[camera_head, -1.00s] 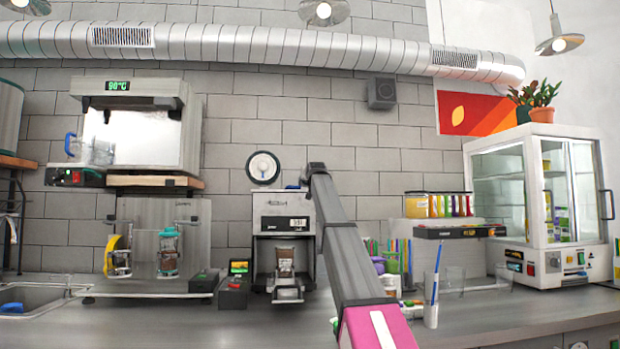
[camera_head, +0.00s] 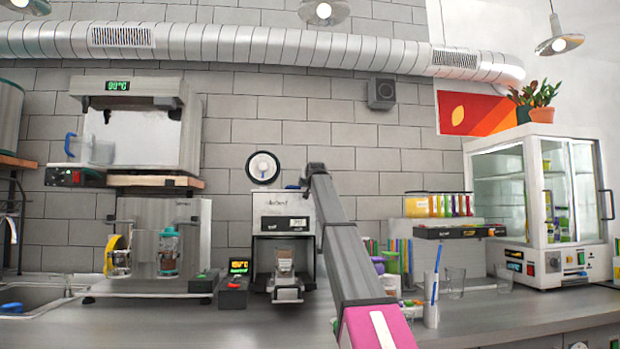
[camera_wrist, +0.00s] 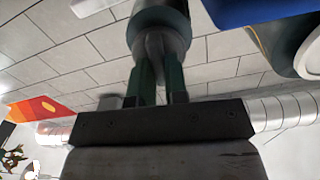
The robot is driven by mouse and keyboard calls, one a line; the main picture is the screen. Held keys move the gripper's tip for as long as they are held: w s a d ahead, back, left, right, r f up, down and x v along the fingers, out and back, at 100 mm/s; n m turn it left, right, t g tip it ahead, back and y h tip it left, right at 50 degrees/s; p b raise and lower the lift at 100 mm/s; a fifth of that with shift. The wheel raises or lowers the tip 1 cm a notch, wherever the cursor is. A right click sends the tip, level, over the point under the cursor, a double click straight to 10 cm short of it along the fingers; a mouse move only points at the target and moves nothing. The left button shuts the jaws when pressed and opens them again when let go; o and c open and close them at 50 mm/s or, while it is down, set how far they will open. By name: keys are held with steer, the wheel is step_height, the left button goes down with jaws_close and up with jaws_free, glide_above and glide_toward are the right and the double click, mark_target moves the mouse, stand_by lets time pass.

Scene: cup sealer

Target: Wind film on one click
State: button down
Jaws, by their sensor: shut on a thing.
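In the wrist view my gripper (camera_wrist: 158,85) is shut on a dark round knob-like part (camera_wrist: 158,22). A blue part with a yellow edge (camera_wrist: 245,12) lies close by at the upper right. I cannot make out the film.
A small dark box with a display (camera_head: 236,285) sits left of the sealer. Further left are a boiler (camera_head: 130,130) and a stand with a teal-topped jar (camera_head: 168,252). Right of my arm are containers, clear glasses (camera_head: 456,282) and a glass cabinet (camera_head: 540,200).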

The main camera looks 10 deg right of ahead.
steer(key=m, duration=2.2)
steer(key=shift+d+f, duration=0.25)
steer(key=shift+f, duration=0.15)
steer(key=shift+m, duration=0.3)
steer(key=c, duration=1.1)
jaws_free()
steer(key=shift+c, duration=0.2)
steer(key=shift+s, duration=0.15)
steer(key=s, duration=1)
steer(key=shift+s, duration=0.3)
